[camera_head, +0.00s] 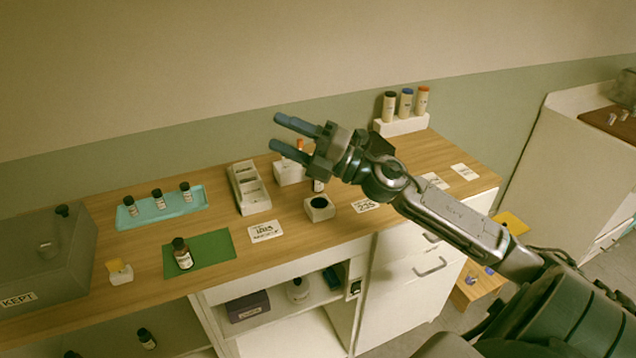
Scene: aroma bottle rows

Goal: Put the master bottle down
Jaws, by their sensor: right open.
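A brown bottle with a black cap and white label (183,258) stands upright on a green mat (215,246); it looks like the master bottle, though its label is too small to read. My right gripper (275,131) is open and empty, raised above the back of the wooden counter (285,225), apart from the bottle and to its upper right. A small labelled object (318,186) is partly hidden behind that gripper. My left gripper is not in view.
A teal tray (160,219) holds three small dark-capped bottles. A grey box marked KEPT (40,265) stands at the left. A white divided holder (249,192), a block with a dark round opening (320,208) and several cards lie nearby. Three capped tubes (406,103) stand at the back.

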